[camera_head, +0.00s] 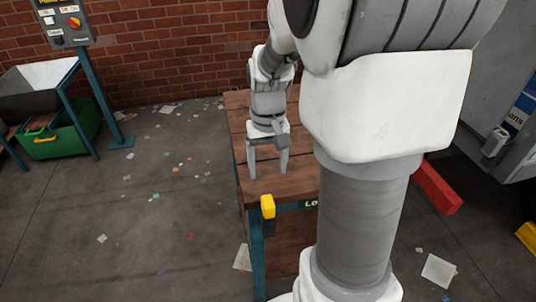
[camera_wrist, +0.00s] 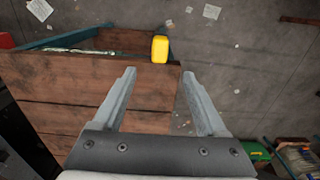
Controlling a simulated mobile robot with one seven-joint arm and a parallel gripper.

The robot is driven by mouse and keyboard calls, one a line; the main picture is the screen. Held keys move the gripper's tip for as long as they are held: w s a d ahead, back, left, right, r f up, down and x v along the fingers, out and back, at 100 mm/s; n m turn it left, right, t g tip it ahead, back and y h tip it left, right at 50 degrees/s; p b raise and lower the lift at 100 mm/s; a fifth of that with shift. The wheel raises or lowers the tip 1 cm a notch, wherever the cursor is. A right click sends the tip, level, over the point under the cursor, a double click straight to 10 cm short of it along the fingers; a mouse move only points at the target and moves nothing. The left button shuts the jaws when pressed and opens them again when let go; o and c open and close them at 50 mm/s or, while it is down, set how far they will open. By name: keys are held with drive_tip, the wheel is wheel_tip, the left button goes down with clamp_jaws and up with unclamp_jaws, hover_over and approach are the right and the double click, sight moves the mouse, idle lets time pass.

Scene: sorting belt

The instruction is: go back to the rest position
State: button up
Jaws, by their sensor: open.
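My gripper (camera_head: 268,172) is open and empty in the head view, pointing down over the wooden table (camera_head: 242,128). Both fingers show apart in the wrist view (camera_wrist: 158,88), with the brown planks of the table (camera_wrist: 60,88) below and to the left. I cannot tell the exact height of the fingertips above the wood. My own arm's large white and grey links cover the middle right of the head view and hide part of the table.
A green bin (camera_head: 75,135) stands under a metal chute (camera_head: 38,90) at left, beside a control box (camera_head: 62,22) on a post. A red beam (camera_head: 437,188) lies at right. Paper scraps litter the open floor.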

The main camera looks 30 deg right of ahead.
drive_tip(key=shift+r, duration=1.45)
drive_tip(key=s+a+r+n+t, duration=0.3)
drive_tip(key=s+a+r+t, duration=0.2)
drive_tip(key=s+a+r, duration=0.4)
drive_tip(key=s+a, duration=0.1)
drive_tip(key=s, duration=0.2)
drive_tip(key=shift+a+t, duration=0.3)
drive_tip(key=shift+s, duration=0.1)
drive_tip(key=c, duration=0.4)
drive_tip(key=shift+d, duration=0.1)
